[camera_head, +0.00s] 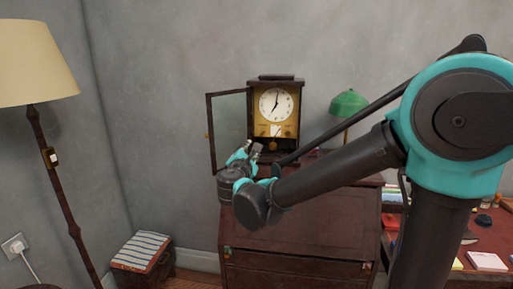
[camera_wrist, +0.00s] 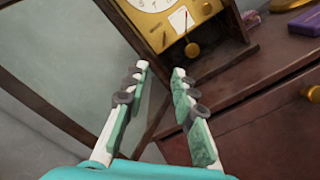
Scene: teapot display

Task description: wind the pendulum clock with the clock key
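The pendulum clock (camera_head: 276,104) stands on the dark wooden desk, with its white dial, brass front and glass door (camera_head: 229,128) swung open to the left. In the wrist view, the lower part of the clock (camera_wrist: 157,24) is tilted at the top, with a round brass piece (camera_wrist: 192,49) hanging low, probably the pendulum bob. My gripper (camera_head: 256,149) is in front of the clock's lower left. In the wrist view, my gripper (camera_wrist: 160,70) is open, with nothing between its fingers, pointing at the clock's lower front. I cannot make out the clock key in either view.
The open glass door (camera_wrist: 65,50) is close to my gripper's left side. A green lamp (camera_head: 348,103) stands right of the clock. The desk (camera_head: 300,225) is below my arm. A purple box (camera_wrist: 305,22) lies at the wrist view's upper right. A floor lamp (camera_head: 50,140) stands left.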

